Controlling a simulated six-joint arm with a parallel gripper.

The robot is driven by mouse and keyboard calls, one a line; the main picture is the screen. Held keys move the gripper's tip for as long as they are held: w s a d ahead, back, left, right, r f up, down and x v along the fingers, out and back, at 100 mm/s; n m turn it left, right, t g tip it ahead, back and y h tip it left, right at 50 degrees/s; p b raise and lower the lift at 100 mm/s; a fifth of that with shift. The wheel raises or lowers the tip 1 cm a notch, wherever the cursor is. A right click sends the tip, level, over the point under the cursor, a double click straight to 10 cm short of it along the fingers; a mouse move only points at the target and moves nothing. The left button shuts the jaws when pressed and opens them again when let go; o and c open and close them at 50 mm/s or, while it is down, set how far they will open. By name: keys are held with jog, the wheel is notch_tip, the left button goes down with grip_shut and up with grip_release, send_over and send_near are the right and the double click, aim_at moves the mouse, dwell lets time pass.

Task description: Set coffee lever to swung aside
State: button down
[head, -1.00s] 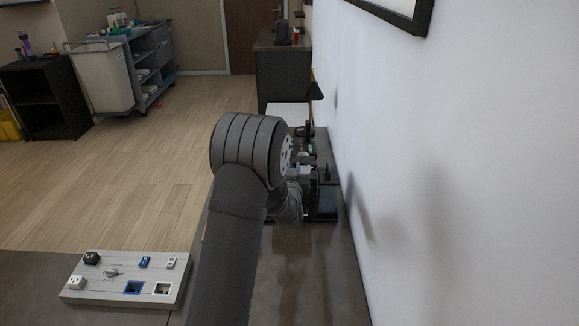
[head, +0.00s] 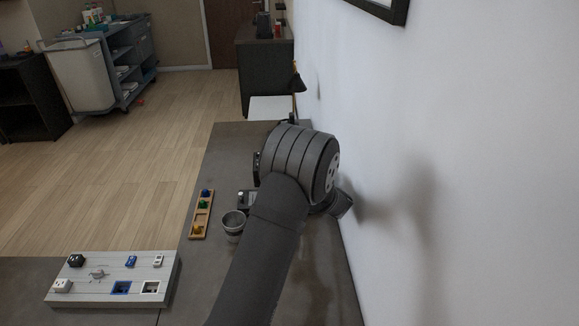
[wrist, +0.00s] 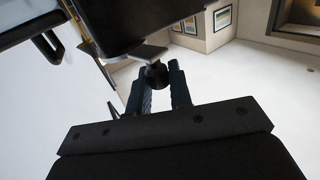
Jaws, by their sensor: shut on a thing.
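In the wrist view, the two fingers of my gripper (wrist: 162,88) are closed around a dark rounded knob (wrist: 155,75). The knob sits at the end of a short pale metal lever (wrist: 138,53). The lever comes out from under a black box-like body (wrist: 108,22), which seems to be the coffee machine. In the head view, my arm's thick wrist covers my gripper and the lever. Only a dark edge (head: 257,168), perhaps of the machine, shows to the left of the wrist.
A grey cup (head: 233,224) stands on the counter just left of my arm. A wooden tray with coloured pieces (head: 201,213) lies left of it. A switch panel (head: 113,277) is at the front left. The wall (head: 450,150) is close on the right.

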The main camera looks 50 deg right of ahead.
jog(key=shift+s+d+r+n+y, duration=0.1)
jog(key=shift+s+d+n+y, duration=0.15)
jog(key=shift+y, duration=0.25)
jog(key=c, duration=1.3)
grip_release()
jog(key=shift+c, duration=0.2)
jog(key=shift+a, duration=0.1)
jog(key=shift+w+a, duration=0.1)
jog(key=shift+w, duration=0.05)
